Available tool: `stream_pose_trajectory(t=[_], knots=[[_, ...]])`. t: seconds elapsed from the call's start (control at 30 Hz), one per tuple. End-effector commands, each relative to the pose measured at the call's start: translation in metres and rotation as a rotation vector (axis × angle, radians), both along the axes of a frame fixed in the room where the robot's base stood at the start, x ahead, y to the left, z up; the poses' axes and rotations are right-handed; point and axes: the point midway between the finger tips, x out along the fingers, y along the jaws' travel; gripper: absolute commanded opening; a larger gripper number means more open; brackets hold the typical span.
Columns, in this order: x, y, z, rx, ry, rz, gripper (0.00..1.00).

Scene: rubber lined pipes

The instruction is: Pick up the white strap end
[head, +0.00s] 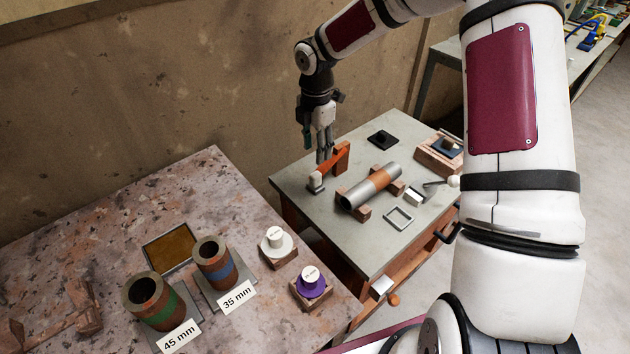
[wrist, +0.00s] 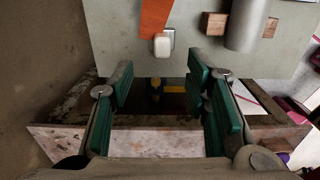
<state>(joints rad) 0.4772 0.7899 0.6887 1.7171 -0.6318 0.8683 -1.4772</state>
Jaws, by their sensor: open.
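The white strap end (head: 316,179) is a small pale block at the near left end of an orange strap (head: 338,160) on the grey-topped table. It also shows in the wrist view (wrist: 162,46), at the upper middle, with the orange strap running up from it. A small grey piece lies under or beside it. My gripper (head: 325,153) points down above the table's left side, close to the strap. In the wrist view my gripper (wrist: 161,88) has its green-padded fingers spread apart with nothing between them. The strap end lies beyond the fingertips, apart from them.
A grey pipe with an orange band (head: 369,187) rests on wooden blocks right of the strap. A square frame (head: 398,218) and a black plate (head: 382,138) lie nearby. The speckled table (head: 110,225) at left bears upright pipes and capped blocks. The wall is close behind.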

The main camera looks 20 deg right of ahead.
Motion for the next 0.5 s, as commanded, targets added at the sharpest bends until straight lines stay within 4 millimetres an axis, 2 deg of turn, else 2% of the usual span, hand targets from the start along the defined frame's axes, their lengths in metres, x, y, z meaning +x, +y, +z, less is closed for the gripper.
stream_pose_trajectory(t=[0.03, 0.2, 0.5], knots=[[-0.001, 0.001, -0.012, 0.001, 0.006, 0.0, 0.43], [-0.001, 0.001, -0.042, 0.001, 0.004, 0.0, 0.43], [-0.002, 0.0, -0.065, -0.001, 0.003, -0.003, 0.43]])
